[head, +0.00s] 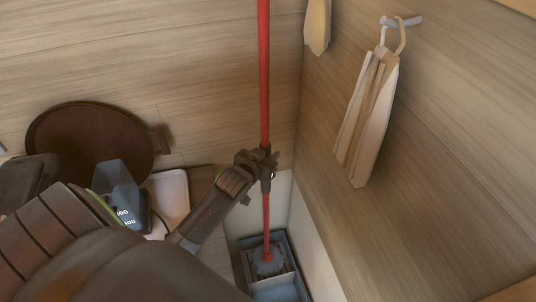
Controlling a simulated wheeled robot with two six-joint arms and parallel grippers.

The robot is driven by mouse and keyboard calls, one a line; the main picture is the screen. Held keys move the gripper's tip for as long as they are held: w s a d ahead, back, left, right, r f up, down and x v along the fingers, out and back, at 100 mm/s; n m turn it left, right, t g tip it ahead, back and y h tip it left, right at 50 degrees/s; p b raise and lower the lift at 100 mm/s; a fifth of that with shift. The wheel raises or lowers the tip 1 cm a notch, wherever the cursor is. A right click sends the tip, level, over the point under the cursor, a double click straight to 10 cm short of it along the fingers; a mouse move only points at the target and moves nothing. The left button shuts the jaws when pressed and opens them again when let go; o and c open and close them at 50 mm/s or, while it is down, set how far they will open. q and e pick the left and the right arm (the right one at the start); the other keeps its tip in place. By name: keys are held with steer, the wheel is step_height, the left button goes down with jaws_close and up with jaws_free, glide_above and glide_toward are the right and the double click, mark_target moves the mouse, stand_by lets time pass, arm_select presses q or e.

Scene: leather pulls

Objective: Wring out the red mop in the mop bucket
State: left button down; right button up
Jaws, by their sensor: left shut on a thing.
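The red mop (264,90) stands close to upright, its long red handle running from the top edge down to the bucket. Its grey mop head (266,262) is in the upper compartment of the blue-grey mop bucket (281,290). My left gripper (267,165) is shut around the handle, well above the mop head. How far the mop head is pressed into the bucket is hard to tell. The bucket's lower part is cut off by the bottom edge. My right gripper is not in view.
A dark brown round object (88,130) is at the left by the wooden wall. A white flat item (171,195) and a small dark device (136,212) are near my left arm.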

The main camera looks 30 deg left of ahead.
mark_target(263, 124)
arm_select(q)
step_height(263, 124, up, 10)
steer(key=p, duration=0.9)
steer(key=shift+r, duration=1.4)
